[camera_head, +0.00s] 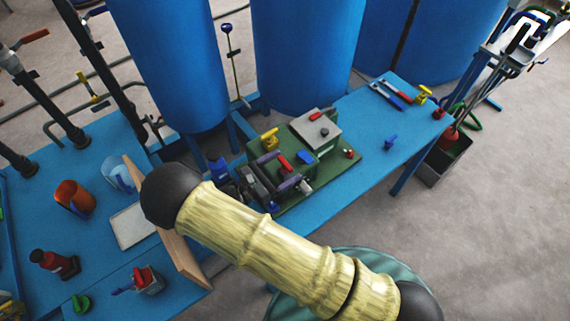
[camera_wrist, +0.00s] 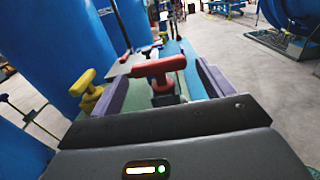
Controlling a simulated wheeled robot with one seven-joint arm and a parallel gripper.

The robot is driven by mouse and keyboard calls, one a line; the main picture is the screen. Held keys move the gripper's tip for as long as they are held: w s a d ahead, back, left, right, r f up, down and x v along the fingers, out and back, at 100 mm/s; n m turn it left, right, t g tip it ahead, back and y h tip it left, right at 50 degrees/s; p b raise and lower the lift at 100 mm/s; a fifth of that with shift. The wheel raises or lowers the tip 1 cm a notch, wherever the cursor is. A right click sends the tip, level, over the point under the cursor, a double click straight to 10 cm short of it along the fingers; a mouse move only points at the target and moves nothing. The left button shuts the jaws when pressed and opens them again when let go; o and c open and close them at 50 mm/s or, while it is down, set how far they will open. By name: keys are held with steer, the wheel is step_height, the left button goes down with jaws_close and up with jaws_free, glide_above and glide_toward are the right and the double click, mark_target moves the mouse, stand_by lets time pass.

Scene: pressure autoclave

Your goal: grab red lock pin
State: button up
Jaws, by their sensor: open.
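The red lock pin (camera_wrist: 158,67) has a T-shaped red handle on a dark stem. My gripper is open and empty. In the head view the red pin (camera_head: 285,163) shows between the spread fingers of my gripper (camera_head: 287,170), over the green base plate (camera_head: 320,178). The lower part of the pin is hidden by the gripper body in the wrist view.
A yellow T-handle (camera_head: 269,139) stands close to the gripper's left finger, and a blue piece (camera_head: 306,157) lies close by. A grey-topped box (camera_head: 316,128) stands behind.

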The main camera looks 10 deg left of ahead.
steer(key=shift+x, duration=1.5)
steer(key=shift+s, duration=0.1)
steer(key=c, duration=1.1)
